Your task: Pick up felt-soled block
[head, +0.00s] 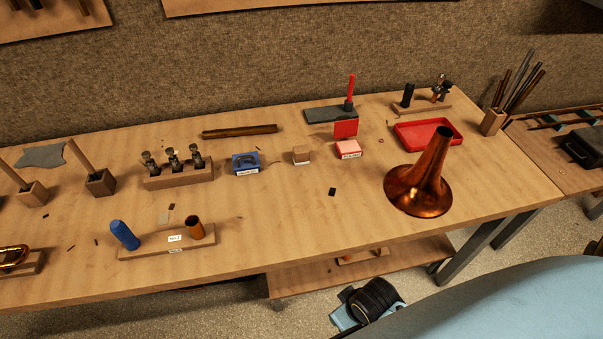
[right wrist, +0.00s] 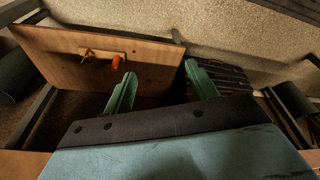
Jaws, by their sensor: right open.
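A small tan wooden block (head: 301,154), which looks like the felt-soled block, stands on the workbench (head: 290,210) near its middle. Its lower part looks paler, but the sole is too small to make out. It sits between a blue box and a red-and-white box, apart from both. My right gripper (right wrist: 159,70) shows in the right wrist view with its two green fingers spread and nothing between them. The block is not in that view. Neither gripper shows in the head view.
The blue box (head: 246,163) is left of the block, the red-and-white box (head: 348,149) right. A copper horn bell (head: 425,180) stands further right, by a red tray (head: 455,139). The bench in front of the block is mostly clear. A lower shelf (right wrist: 150,58) shows beyond my right fingers.

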